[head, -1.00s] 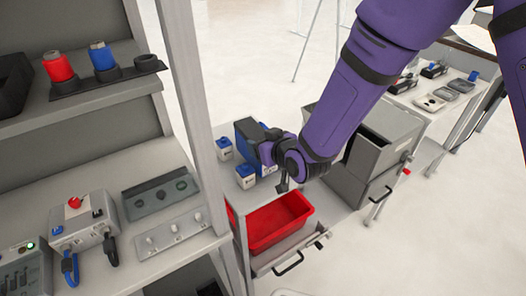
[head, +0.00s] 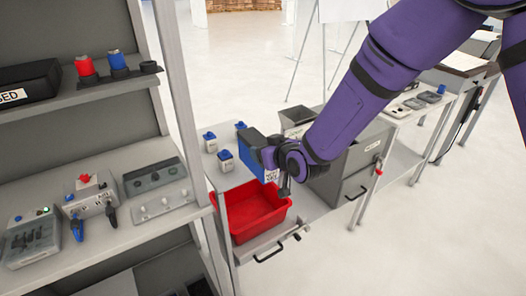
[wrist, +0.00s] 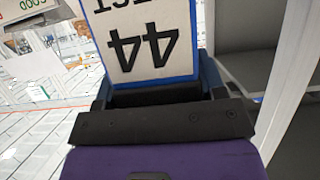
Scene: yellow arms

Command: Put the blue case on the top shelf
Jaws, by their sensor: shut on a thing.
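The blue case (head: 252,148) is in my gripper (head: 270,156), above the small workbench with the red bin, in the head view. In the wrist view the case (wrist: 143,35) shows a white label with "44" and a blue edge. My gripper (wrist: 155,100) is shut on it; the fingertips are mostly hidden by the case. The shelf unit stands at the left in the head view. Its upper visible shelf (head: 110,88) holds a red and a blue connector and a black box. Whether another shelf lies above is out of view.
Several small blue-capped containers (head: 226,160) stand near the case. The shelf unit's upright post (head: 178,100) stands between the case and the shelves. A grey cabinet (head: 345,165) is at the right.

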